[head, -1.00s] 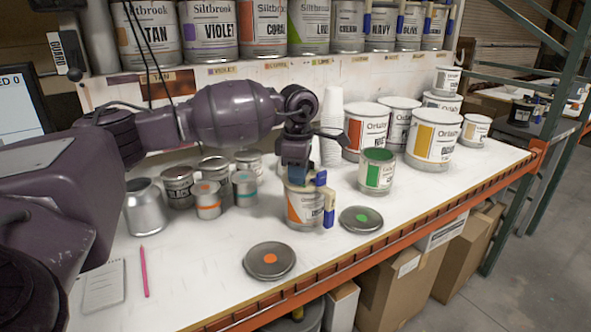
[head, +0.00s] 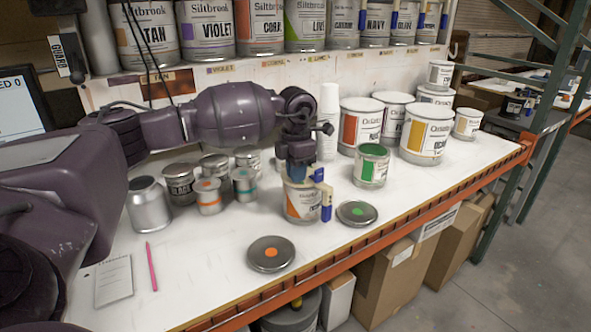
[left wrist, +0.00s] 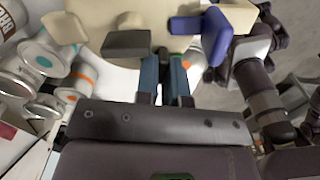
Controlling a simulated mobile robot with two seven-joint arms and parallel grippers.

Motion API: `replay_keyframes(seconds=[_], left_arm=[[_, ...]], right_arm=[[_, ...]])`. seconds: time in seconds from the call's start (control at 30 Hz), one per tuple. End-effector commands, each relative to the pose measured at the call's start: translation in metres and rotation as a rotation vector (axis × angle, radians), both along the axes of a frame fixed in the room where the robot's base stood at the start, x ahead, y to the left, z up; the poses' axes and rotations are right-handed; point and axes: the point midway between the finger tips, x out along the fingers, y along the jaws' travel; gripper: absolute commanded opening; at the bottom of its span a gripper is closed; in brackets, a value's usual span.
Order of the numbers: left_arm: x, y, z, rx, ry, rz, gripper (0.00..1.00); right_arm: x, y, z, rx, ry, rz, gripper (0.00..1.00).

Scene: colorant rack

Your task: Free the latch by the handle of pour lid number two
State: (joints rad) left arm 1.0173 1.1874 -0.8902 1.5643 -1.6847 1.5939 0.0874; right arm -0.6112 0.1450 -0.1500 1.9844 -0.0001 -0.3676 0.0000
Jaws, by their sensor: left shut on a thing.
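A can with an orange label (head: 303,205) stands on the bench. A pour lid with cream (head: 327,190) and blue (head: 326,213) parts sits on top of it, and the blue part hangs at its right side. My left gripper (head: 301,177) points down at the lid from above and is shut on part of it. In the left wrist view the blue fingers (left wrist: 164,72) are close together over the cream lid. A dark grey block (left wrist: 127,44) and a blue part (left wrist: 205,31) lie beside them. The exact part gripped is hidden. No number is readable. My right gripper is not visible.
A green-label can (head: 371,166) stands right of the work. Two loose round lids, orange-dotted (head: 271,254) and green-dotted (head: 357,213), lie in front. Small cans (head: 208,196) and a silver bottle (head: 149,203) are left. White cups (head: 329,120) stand behind. The bench's front edge (head: 380,235) is close.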

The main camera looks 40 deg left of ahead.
Motion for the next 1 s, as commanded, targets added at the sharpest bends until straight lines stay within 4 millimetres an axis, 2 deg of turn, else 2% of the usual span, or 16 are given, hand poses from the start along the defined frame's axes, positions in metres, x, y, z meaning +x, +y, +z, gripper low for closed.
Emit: replay_keyframes(seconds=[0.47, 1.0], left_arm=[[0.0, 0.0, 0.0, 0.0, 0.0, 0.052, 0.0], [0.0, 0.0, 0.0, 0.0, -0.001, 0.056, 0.0]], right_arm=[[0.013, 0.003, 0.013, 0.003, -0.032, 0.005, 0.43], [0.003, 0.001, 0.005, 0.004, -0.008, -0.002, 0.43]])
